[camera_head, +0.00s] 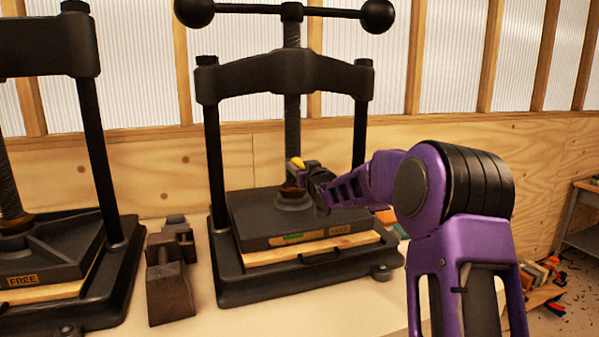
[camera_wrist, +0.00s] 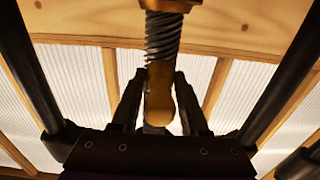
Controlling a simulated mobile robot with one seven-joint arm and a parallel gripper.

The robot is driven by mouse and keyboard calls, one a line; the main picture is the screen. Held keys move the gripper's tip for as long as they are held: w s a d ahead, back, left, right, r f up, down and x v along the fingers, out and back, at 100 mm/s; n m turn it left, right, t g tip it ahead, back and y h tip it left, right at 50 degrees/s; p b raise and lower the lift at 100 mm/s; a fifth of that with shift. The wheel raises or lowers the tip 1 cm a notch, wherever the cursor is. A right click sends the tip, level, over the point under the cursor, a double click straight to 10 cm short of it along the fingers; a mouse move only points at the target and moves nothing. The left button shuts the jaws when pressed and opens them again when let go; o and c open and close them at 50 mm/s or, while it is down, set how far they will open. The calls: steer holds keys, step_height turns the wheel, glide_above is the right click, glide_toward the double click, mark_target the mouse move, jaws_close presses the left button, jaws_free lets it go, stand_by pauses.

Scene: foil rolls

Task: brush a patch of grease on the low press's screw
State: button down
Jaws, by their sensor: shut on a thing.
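The press (camera_head: 258,215) in the middle of the head view has its plate down on a pale board. Its dark upright threaded screw (camera_head: 292,115) runs down to the plate; the screw also shows in the wrist view (camera_wrist: 162,32). My gripper (camera_head: 304,172) is beside the screw's lower end, just above the plate. It is shut on a yellow-brown brush (camera_wrist: 159,105), whose yellow part (camera_head: 297,162) also shows in the head view. In the wrist view the brush overlaps the screw threads; I cannot tell whether they touch. No grease patch can be made out clearly.
Another press (camera_head: 65,245) with a FREE label stands at the left. Dark metal blocks (camera_head: 168,280) sit between the presses. The middle press's side post (camera_head: 361,130) stands close behind my arm. The front of the bench (camera_head: 300,315) is clear.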

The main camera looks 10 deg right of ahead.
mark_target(295, 130)
steer(key=shift+r+p, duration=2.75)
steer(key=shift+r, duration=2.05)
steer(key=shift+w+f+b, duration=0.1)
steer(key=shift+f+b, duration=4)
steer(key=shift+f, duration=0.7)
steer(key=shift+r+p, duration=3.95)
steer(key=shift+r, duration=0.9)
steer(key=shift+f+b, duration=3.75)
steer(key=shift+f, duration=2.65)
